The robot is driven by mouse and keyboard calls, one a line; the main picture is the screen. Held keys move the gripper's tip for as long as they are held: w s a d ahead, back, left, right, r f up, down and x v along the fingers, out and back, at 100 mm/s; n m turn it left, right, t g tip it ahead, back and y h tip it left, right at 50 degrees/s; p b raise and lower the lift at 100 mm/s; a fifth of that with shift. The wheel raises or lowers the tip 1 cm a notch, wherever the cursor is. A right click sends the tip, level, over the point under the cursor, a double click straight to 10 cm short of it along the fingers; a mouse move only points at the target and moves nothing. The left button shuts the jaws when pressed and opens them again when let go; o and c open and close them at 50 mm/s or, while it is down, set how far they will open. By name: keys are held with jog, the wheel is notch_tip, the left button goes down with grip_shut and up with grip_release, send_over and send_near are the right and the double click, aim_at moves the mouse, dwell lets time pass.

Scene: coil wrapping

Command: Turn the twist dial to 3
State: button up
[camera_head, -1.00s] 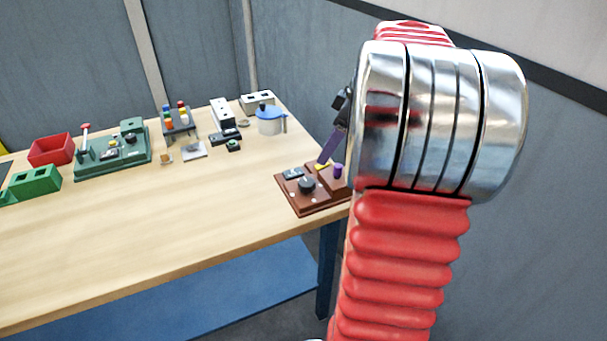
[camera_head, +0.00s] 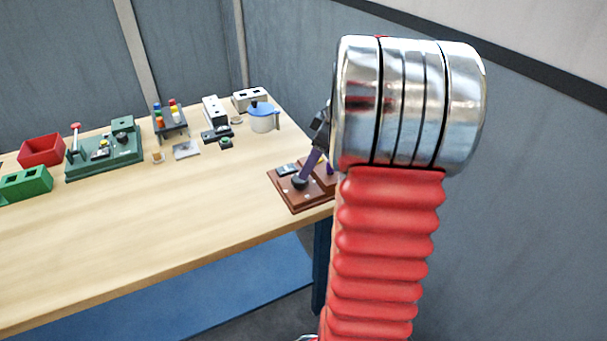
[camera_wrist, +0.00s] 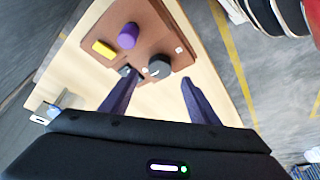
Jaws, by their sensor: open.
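The dark grey round dial (camera_head: 299,183) sits on a brown board (camera_head: 292,203) at the table's right end. In the wrist view the dial (camera_wrist: 159,67) lies just beyond and between my two purple fingertips. My gripper (camera_wrist: 160,78) is open and empty, its fingers spread on either side of the dial. I cannot tell whether either finger touches it. In the head view one purple finger of my gripper (camera_head: 309,165) shows above the dial; the other is mostly hidden. No number marks on the dial are readable.
A purple cylinder (camera_wrist: 128,36) and a yellow block (camera_wrist: 104,49) stand on a raised part of the same board. A blue-lidded pot (camera_head: 264,120), green board (camera_head: 105,155) and red bin (camera_head: 41,150) stand farther left. The table's front middle is clear.

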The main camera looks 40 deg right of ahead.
aim_at(300, 182)
jog(key=x, duration=0.6)
jog(key=shift+w, duration=0.1)
jog(key=shift+c, duration=0.3)
jog(key=c, duration=0.9)
jog(key=shift+d, duration=0.25)
jog(key=shift+c, duration=0.4)
jog(key=shift+a, duration=0.25)
jog(key=shift+a+m, duration=0.15)
jog(key=shift+m, duration=0.35)
